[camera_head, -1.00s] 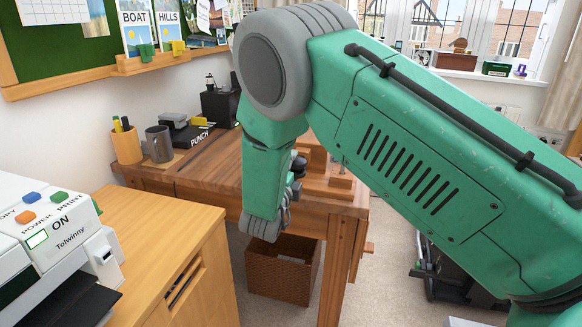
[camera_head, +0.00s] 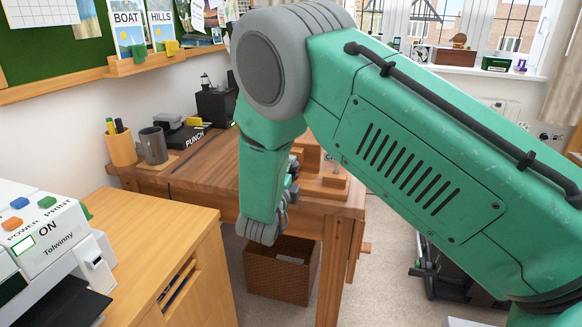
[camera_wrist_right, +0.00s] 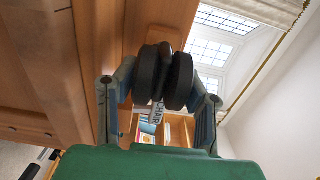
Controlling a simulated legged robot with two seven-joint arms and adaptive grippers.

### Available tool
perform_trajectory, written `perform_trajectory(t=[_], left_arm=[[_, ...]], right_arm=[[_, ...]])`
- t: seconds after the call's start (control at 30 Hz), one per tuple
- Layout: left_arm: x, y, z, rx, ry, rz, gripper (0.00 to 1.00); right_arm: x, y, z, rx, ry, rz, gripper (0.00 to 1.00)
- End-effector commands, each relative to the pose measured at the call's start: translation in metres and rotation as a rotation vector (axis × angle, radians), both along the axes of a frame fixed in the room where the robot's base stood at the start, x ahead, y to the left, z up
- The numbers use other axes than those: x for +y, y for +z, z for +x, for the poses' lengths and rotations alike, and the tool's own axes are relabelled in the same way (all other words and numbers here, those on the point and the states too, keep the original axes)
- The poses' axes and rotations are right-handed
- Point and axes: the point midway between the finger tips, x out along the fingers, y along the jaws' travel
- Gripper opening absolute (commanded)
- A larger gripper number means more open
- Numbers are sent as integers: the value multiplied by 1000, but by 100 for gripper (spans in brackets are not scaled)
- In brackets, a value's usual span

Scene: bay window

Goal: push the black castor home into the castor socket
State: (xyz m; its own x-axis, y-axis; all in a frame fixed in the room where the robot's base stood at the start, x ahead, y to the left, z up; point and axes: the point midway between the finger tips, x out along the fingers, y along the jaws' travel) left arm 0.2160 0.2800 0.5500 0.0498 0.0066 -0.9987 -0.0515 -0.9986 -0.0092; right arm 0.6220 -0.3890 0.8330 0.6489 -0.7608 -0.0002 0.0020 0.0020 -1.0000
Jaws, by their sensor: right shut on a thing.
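The black castor (camera_wrist_right: 178,80), with its twin wheels, sits between the two fingers of my right gripper (camera_wrist_right: 163,92) in the right wrist view. The fingers close on it from both sides. In the head view my right gripper (camera_head: 289,190) is at the near edge of the wooden bench, partly behind my own forearm, and the castor is mostly hidden there. A rounded wooden part (camera_wrist_right: 167,34) shows just beyond the castor in the wrist view. I cannot make out the castor socket, nor whether the castor's stem is in it. My left gripper is not in view.
The wooden bench (camera_head: 212,165) carries wooden blocks (camera_head: 325,185) close to the right gripper. A mug (camera_head: 153,146), a pen pot (camera_head: 121,147) and a black punch (camera_head: 185,136) stand at its back left. A brown basket (camera_head: 280,275) is below. A printer (camera_head: 45,235) is at left.

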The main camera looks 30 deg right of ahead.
Motion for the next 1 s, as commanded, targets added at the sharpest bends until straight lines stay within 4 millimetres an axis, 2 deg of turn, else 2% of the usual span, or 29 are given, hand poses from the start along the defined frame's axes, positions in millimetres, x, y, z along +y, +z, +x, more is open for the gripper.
perform_trajectory(t=[0.47,1.0], left_arm=[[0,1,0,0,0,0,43],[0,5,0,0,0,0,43]], right_arm=[[6,-1,-5,4,-2,0,0],[25,0,-22,3,-2,0,0]])
